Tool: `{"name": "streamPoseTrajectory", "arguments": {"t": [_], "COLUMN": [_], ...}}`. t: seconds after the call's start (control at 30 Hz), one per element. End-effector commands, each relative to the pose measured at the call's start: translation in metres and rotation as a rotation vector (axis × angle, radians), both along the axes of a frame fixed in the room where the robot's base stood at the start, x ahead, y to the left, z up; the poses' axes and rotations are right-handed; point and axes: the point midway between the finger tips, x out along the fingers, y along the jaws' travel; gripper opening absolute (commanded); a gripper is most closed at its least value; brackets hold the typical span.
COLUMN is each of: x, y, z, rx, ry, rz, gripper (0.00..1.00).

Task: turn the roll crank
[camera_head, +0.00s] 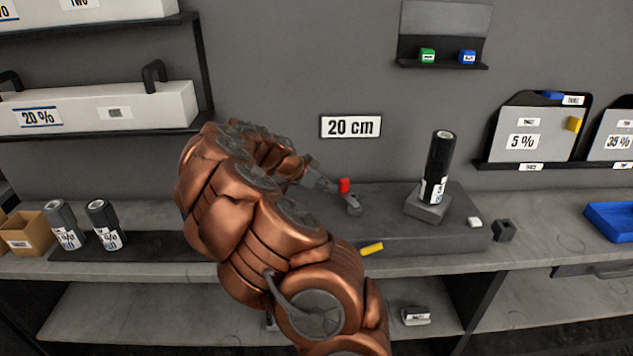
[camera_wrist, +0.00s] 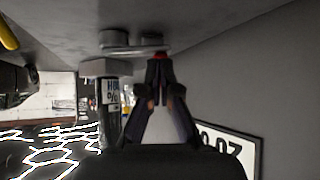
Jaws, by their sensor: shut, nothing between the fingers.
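The crank has a red knob (camera_head: 344,185) above a small grey crank arm (camera_head: 353,204) on a dark raised bench block (camera_head: 390,225). My gripper (camera_head: 334,188) is shut and empty, with its tips at the left side of the knob. The grey crank arm (camera_wrist: 135,49) shows there too. I cannot tell if the tips touch the knob. A dark labelled roll (camera_head: 438,165) stands upright on a grey holder (camera_head: 427,206) to the right.
A yellow piece (camera_head: 371,249) lies at the block's front. A white piece (camera_head: 474,222) and a dark cube (camera_head: 504,230) are at its right. Two rolls (camera_head: 64,225) (camera_head: 104,225) stand at left. A "20 cm" sign (camera_head: 351,127) is on the wall behind.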

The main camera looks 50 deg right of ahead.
Motion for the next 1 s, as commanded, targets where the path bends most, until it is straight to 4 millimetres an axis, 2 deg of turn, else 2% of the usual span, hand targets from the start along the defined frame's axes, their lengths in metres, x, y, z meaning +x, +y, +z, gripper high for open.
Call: {"name": "streamPoseTrajectory", "arguments": {"t": [0.2, 0.67, 1.0], "x": [-0.005, -0.003, 0.001], "y": [-0.009, -0.010, -0.016], "z": [0.000, -0.005, -0.008], "rx": [0.001, 0.002, 0.003], "ry": [0.000, -0.002, -0.002], "rz": [-0.001, -0.010, -0.083], "gripper": [0.00, 0.00, 0.00]}}
